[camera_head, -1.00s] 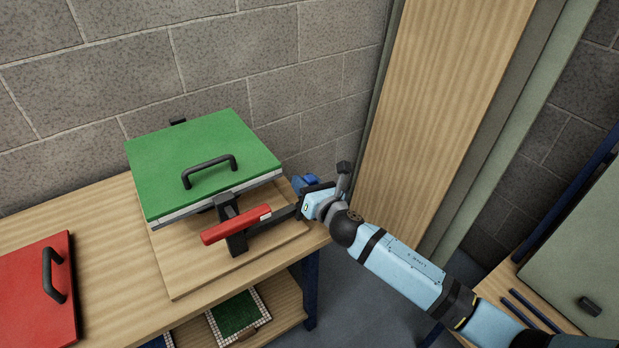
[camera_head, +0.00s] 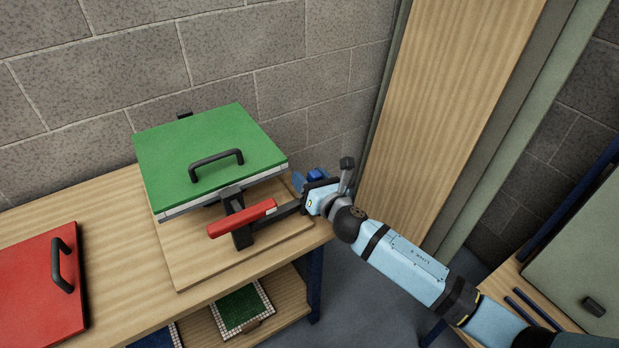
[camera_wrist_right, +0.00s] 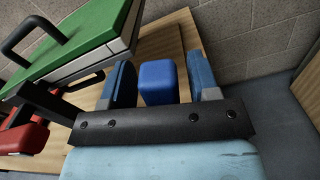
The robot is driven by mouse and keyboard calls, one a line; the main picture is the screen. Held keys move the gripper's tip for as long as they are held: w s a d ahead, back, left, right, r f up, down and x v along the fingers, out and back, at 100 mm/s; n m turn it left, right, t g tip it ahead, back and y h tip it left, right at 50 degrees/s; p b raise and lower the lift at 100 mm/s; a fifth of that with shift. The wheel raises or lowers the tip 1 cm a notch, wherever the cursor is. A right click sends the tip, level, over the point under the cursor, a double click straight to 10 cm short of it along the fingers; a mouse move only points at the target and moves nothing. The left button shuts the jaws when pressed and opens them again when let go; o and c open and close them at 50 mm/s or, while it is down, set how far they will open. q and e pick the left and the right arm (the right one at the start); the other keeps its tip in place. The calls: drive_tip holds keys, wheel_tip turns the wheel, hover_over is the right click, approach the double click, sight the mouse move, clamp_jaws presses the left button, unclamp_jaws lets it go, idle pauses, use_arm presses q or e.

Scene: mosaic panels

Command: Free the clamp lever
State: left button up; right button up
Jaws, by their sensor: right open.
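The clamp lever has a red handle (camera_head: 242,218) at the front of the green-lidded press (camera_head: 205,150), beside a black upright bracket. The red handle also shows at the left of the right wrist view (camera_wrist_right: 22,138). A blue block (camera_head: 317,174) is at the right end of the bench. In the right wrist view the blue block (camera_wrist_right: 158,82) shows between my open right gripper's fingers (camera_wrist_right: 160,78). Whether they touch it, I cannot tell. In the head view my right gripper (camera_head: 308,181) is right of the lever, and the arm partly hides the block. My left gripper is out of view.
A red panel with a black handle (camera_head: 40,292) lies on the bench (camera_head: 110,215) at the left. A green mosaic panel (camera_head: 240,308) is on the shelf below. A block wall stands close behind, and a tall wooden board (camera_head: 450,110) stands at the right.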

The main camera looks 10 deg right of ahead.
drive_tip(key=v, duration=1.3)
drive_tip(key=shift+s, duration=0.4)
drive_tip(key=shift+d, duration=0.1)
drive_tip(key=s+f+m+g+h, duration=0.15)
drive_tip(key=s+f+m, duration=0.45)
drive_tip(key=m, duration=0.6)
drive_tip(key=s+d+f+m+g, duration=0.1)
drive_tip(key=s+f+m+g, duration=0.2)
drive_tip(key=s+m, duration=0.6)
drive_tip(key=s+f+m+g+h, duration=0.15)
drive_tip(key=s+f+m, duration=0.35)
drive_tip(key=m, duration=0.9)
use_arm(q)
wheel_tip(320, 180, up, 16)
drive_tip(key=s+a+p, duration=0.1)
drive_tip(key=p, duration=2)
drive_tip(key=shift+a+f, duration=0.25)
use_arm(e)
wheel_tip(320, 180, up, 16)
drive_tip(key=d, duration=0.1)
drive_tip(key=shift+d+n, duration=0.15)
drive_tip(key=shift+n, duration=0.25)
